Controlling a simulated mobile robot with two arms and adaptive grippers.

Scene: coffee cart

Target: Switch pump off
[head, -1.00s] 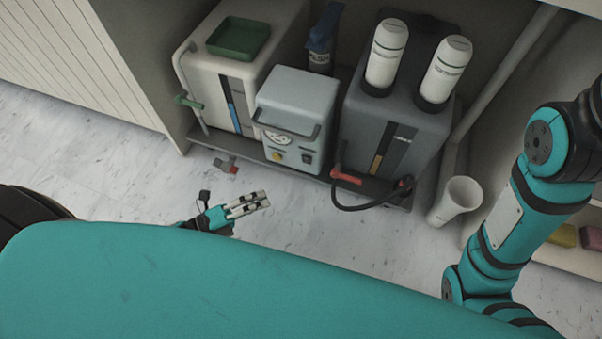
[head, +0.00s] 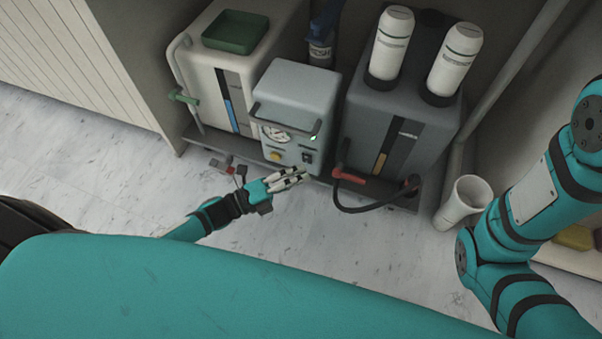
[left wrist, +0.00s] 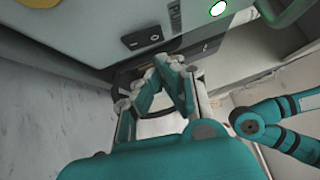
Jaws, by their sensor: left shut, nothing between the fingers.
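The pump (head: 290,90) is a light grey box with a front handle, a round gauge (head: 275,134), a yellow knob (head: 276,156) and a lit green lamp (head: 313,137). A small black switch (head: 307,157) sits low on its front right. My left gripper (head: 304,174) is shut and empty, just below and in front of the switch. In the left wrist view, the closed fingertips (left wrist: 170,64) are below the black switch plate (left wrist: 140,38), apparently short of touching it. The green lamp (left wrist: 218,8) glows at the top. My right gripper is out of view.
The pump stands on a low shelf between a white tank (head: 200,85) with a green tray and a dark grey tank (head: 400,130) with two white bottles. A red-handled hose (head: 350,176) is close right of my left gripper.

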